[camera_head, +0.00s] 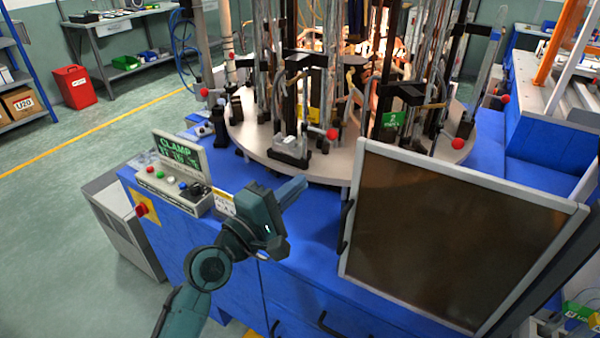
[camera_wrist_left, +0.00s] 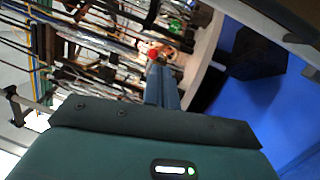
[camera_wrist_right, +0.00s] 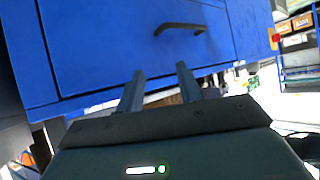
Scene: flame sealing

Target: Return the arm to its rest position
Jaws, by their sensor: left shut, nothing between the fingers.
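My left arm comes in from the lower left of the head view. Its gripper (camera_head: 303,183) is above the blue bench top, between the control box and the dark framed panel, pointing toward the round plate. In the left wrist view its fingers (camera_wrist_left: 160,66) are together with nothing between them. My right gripper is not seen in the head view. In the right wrist view its fingers (camera_wrist_right: 159,70) are apart and empty, in front of a blue drawer front (camera_wrist_right: 140,45).
A round plate (camera_head: 330,168) carries several glass-tube stations with red knobs. The control box (camera_head: 175,193), its screen (camera_head: 180,155) reading CLAMP, is left of my left gripper. The dark framed panel (camera_head: 445,235) stands right. A dark drawer handle (camera_wrist_right: 180,28) sticks out above my right gripper.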

